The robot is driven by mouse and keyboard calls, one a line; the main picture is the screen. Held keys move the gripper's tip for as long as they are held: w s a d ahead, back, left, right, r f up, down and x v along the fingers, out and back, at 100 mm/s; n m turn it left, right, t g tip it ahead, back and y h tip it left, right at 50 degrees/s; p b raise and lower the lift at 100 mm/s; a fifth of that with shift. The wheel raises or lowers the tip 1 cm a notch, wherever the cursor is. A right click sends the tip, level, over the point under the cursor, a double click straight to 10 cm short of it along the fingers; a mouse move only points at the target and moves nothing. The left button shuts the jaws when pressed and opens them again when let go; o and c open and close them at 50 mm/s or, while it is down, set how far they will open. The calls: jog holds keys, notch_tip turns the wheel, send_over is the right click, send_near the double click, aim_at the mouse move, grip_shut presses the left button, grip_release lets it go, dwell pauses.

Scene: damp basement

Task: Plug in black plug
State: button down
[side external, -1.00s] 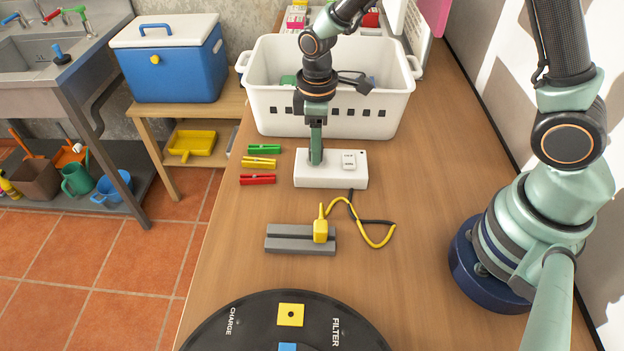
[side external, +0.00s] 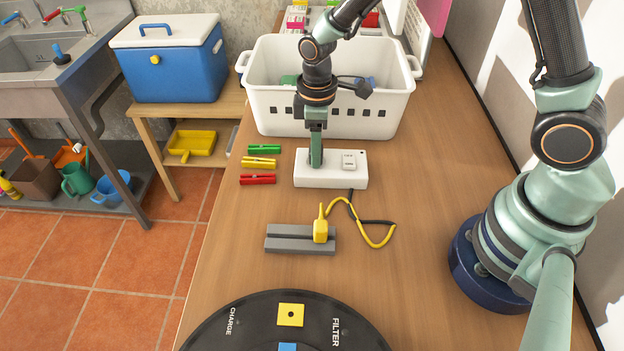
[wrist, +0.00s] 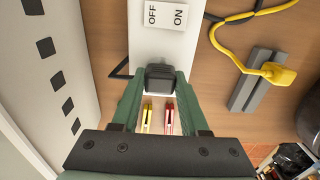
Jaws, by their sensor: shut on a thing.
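The black plug (wrist: 160,77) is between the fingers of my gripper (wrist: 160,84) in the wrist view, and the jaws are shut on it. It is over the end of the white socket box (side external: 350,182) away from the ON/OFF switch (side external: 349,160). In the side external view my gripper (side external: 316,162) points down at the box's left part and hides the plug. The plug is at or very close to the box's top; I cannot tell how deep it sits. The switch also shows in the wrist view (wrist: 165,15).
A yellow plug (side external: 320,231) with a yellow cord rests on a grey grooved block (side external: 284,244). Green, yellow and red clothespins (side external: 258,179) lie left of the box. A white basket (side external: 385,115) stands behind. A black round board (side external: 255,325) is in front.

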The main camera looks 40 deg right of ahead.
jog(key=shift+f, duration=0.2)
jog(key=shift+c, duration=1.7)
grip_release()
notch_tip(320, 180, up, 12)
jog(key=shift+r, duration=0.15)
jog(key=s+d+r+m+t, duration=0.5)
jog(key=s+d+r+m, duration=0.3)
jog(key=s+m, duration=0.1)
jog(key=shift+s+d+r+t, duration=0.2)
jog(key=shift+s+r+t, duration=0.1)
jog(key=shift+r, duration=0.05)
